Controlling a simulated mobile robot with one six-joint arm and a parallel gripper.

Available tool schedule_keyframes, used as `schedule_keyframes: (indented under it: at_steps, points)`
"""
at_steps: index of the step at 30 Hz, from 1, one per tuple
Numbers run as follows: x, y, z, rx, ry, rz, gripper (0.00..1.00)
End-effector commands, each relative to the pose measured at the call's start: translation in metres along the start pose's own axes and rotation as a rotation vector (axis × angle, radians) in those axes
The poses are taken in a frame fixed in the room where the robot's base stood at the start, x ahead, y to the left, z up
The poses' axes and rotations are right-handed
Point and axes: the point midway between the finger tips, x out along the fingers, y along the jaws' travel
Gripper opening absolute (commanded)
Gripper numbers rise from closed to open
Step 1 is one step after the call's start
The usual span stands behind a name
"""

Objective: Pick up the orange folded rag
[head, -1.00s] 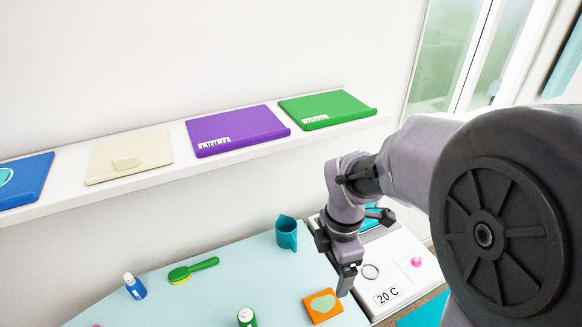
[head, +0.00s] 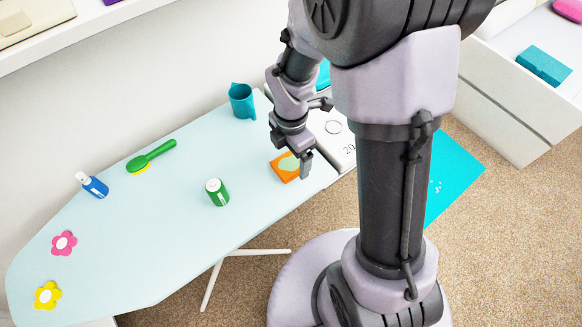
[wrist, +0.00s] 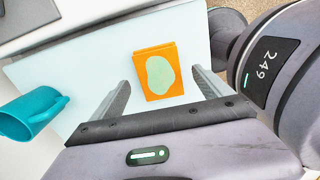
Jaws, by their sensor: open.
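The orange folded rag (head: 277,165) lies flat near the right end of the pale blue ironing board (head: 120,230). It is square with a pale green patch on top. My gripper (head: 304,160) is above and just beside it in the head view, covering part of its right side. In the wrist view the rag (wrist: 142,68) shows whole, beyond and between the two open fingers of my gripper (wrist: 162,92). The fingers are apart and hold nothing. I cannot tell the exact height between fingertips and rag.
A teal cup (head: 242,101) stands behind the rag; it also shows in the wrist view (wrist: 30,112). A green can (head: 217,192), green brush (head: 152,156), blue bottle (head: 93,185), pink flower (head: 64,243) and yellow flower (head: 47,295) are further left. A white box (head: 342,145) adjoins the right end.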

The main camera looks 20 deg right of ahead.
Motion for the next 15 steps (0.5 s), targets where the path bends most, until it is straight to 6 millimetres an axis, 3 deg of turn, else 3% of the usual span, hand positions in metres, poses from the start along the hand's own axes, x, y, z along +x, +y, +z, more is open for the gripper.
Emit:
schedule_keyframes:
  at_steps: [1, 3, 9, 15]
  points:
    - [0.0175, -0.0004, -0.0006, 0.0, 0.001, -0.002, 0.89]
    - [0.0259, -0.0003, -0.0004, 0.001, 0.001, -0.002, 0.89]
    - [0.0232, 0.0001, -0.0002, 0.0, 0.0, 0.0, 0.87]
    - [0.023, 0.0, -0.0002, 0.001, 0.0, 0.0, 0.48]
